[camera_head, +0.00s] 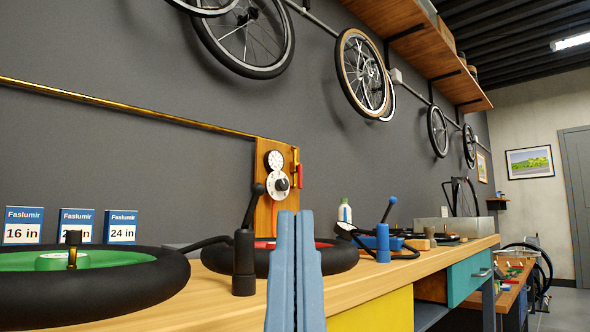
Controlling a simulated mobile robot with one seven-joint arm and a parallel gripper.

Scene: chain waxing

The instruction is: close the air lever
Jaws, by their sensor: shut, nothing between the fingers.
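A wooden panel (264,218) stands on the wall behind the workbench. A brass pipe (130,115) runs along the wall to it. At its right edge is a small brass fitting with a red handle (299,176), which looks like the air lever; the handle stands upright along the fitting. Its exact setting is too small to tell. My gripper (294,214) shows as two blue-grey fingers pointing up at the front middle. It is shut and empty, in front of the bench and below the red handle in the picture. It hides part of the bench behind it.
The panel also carries a white gauge (274,160) and a dial with a black knob (282,184). Black-rimmed tyres lie on the bench (450,252); one has a green centre (90,261).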

